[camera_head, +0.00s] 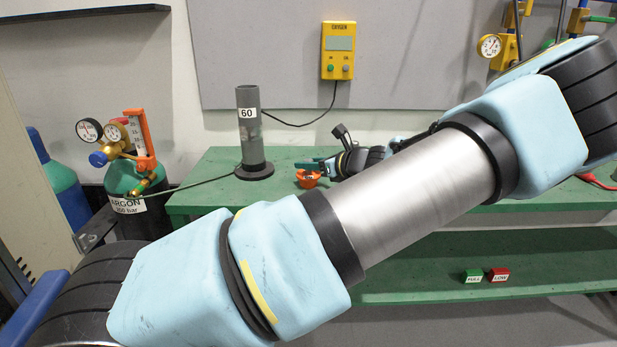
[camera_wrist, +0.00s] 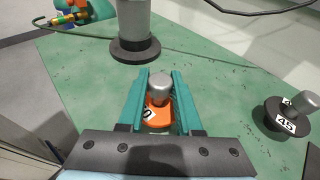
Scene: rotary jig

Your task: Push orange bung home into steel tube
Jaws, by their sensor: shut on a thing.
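The orange bung (camera_wrist: 155,113) has a silver knob on top and a white label whose end reads "0". My gripper (camera_wrist: 160,85) has its teal fingers on both sides of the bung, shut on it. In the head view the bung (camera_head: 308,179) hangs below my gripper (camera_head: 312,166), low over the green bench; I cannot tell whether it touches. The upright grey steel tube (camera_head: 248,122), labelled 60, stands on a black round foot to the left of my gripper. In the wrist view the tube's lower part (camera_wrist: 134,20) is ahead, apart from the bung; its top is out of view.
A dark round piece with a silver knob, labelled 45 (camera_wrist: 288,121), stands right on the bench (camera_wrist: 230,105). A green argon cylinder with gauges (camera_head: 125,176) is left. A yellow oxygen box (camera_head: 338,50) hangs behind. Green and red blocks (camera_head: 499,275) lie on the lower shelf.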

